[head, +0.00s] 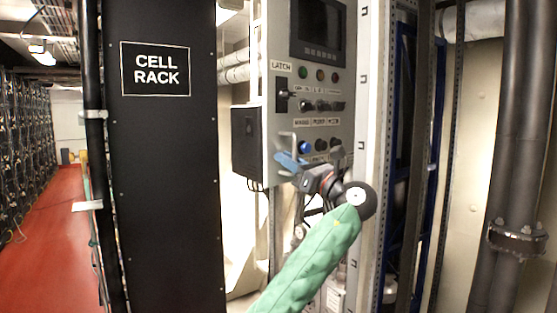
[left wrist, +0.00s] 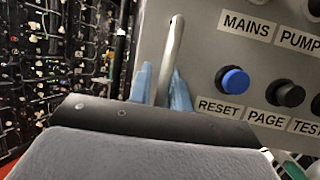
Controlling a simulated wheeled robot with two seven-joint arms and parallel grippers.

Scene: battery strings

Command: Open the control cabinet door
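The control cabinet door (head: 256,100) is a grey panel with a screen, a part labelled LATCH (head: 285,97), knobs and buttons. A pale metal bar handle (head: 284,136) stands out at its lower left; it also shows in the left wrist view (left wrist: 174,45). My left gripper (head: 290,163) is at the handle's lower part. Its blue fingertips stand close on both sides of the bar, shut on it; the left wrist view shows the fingers (left wrist: 161,92) from behind. The palm hides the bar's lower end. My right gripper is in neither view.
A blue RESET button (left wrist: 233,80) sits just right of the handle, with more buttons beyond. A black box (head: 247,145) is left of the panel. The black CELL RACK panel (head: 160,190) stands further left, beside a red-floored aisle (head: 45,240). Dark pipes (head: 515,160) run at far right.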

